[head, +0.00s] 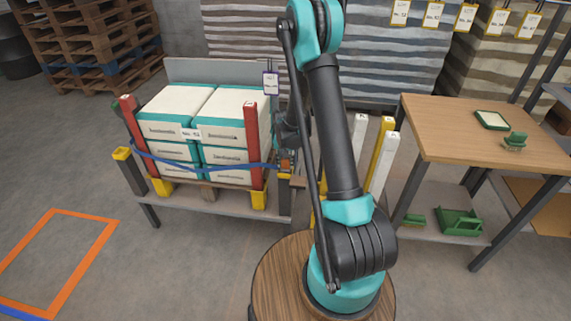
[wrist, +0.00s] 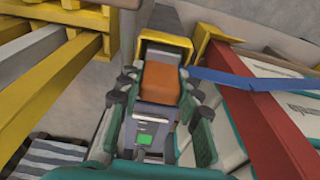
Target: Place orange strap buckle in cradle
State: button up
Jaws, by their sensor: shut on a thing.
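The orange strap buckle (wrist: 159,84) sits between the fingers of my gripper (wrist: 165,78) in the wrist view, and the gripper is shut on it. A yellow-rimmed cradle (wrist: 166,43) lies just beyond the buckle, very close to it; I cannot tell whether they touch. The blue strap (wrist: 240,80) runs right from near the buckle, past a red post. In the head view the strap (head: 210,163) crosses the front of the sack stack toward my gripper (head: 288,150), which my arm partly hides. The cradle (head: 285,176) shows below it.
Stacked sacks (head: 165,105) stand on a low platform between red posts (head: 254,145). A second yellow-topped post (head: 122,153) stands at the left. Yellow and white posts (head: 381,155) are close on the right, beside a wooden table (head: 450,125). The floor at the front left is clear.

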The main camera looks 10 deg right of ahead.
aim_at(285, 171)
jog(key=shift+f, duration=0.25)
jog(key=shift+f, duration=0.15)
jog(key=o, duration=1.2)
jog(key=shift+o, duration=0.2)
notch_tip(285, 171, up, 12)
jog(key=s, duration=0.2)
jog(key=s+d+r+n+t, duration=0.1)
jog(key=s+r, duration=0.3)
jog(key=s, duration=0.3)
jog(key=s+d+r+n, duration=0.1)
jog(key=s+d+r, duration=0.1)
jog(key=s+r, duration=0.3)
jog(key=s+d+f+n+t, duration=0.1)
jog(key=s+f, duration=0.1)
jog(key=s, duration=1.4)
jog(key=shift+s+n+y, duration=0.25)
jog(key=shift+n+y, duration=0.05)
